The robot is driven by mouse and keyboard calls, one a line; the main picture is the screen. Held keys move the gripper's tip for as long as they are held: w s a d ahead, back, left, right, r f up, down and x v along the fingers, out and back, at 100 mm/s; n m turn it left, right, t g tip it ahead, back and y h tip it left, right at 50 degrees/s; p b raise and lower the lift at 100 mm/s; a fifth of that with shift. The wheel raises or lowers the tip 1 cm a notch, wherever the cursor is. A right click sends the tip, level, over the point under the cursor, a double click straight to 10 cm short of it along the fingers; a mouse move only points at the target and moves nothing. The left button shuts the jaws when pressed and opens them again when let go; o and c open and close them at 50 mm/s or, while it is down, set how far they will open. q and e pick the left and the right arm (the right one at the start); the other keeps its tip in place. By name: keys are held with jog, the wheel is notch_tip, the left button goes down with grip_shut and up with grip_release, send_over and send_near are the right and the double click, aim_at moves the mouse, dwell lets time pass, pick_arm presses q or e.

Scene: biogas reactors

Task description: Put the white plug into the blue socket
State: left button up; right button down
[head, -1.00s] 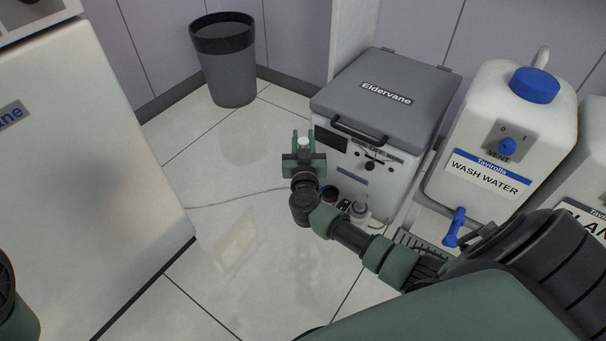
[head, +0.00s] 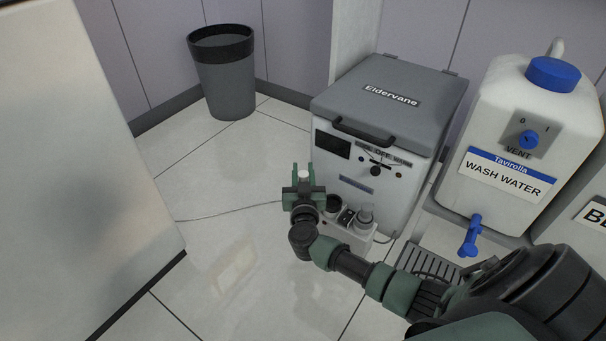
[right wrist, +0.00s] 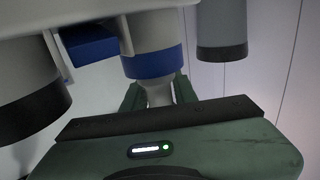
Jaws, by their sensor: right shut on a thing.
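My right gripper (head: 303,174) is shut on the white plug (head: 303,175), which shows as a small pale tip between the green fingers in the head view. In the right wrist view the plug (right wrist: 159,95) stands between the fingers, right against the blue ring of a pale cylinder, the blue socket (right wrist: 152,63). There the plug and the ring overlap in the picture; I cannot tell whether the plug is inside. In the head view the blue of the socket does not show. My left gripper is not in view.
A small socket box (head: 352,232) stands just right of the gripper, before the grey-lidded Eldervane unit (head: 400,185). A dark-ringed socket (right wrist: 30,105) is beside the blue one. The wash water canister (head: 500,190) is farther right. A bin (head: 226,85) stands behind; floor at left is clear.

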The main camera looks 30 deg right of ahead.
jog(key=shift+f, duration=0.25)
jog(key=c, duration=1.1)
grip_release()
jog(key=shift+f, duration=0.1)
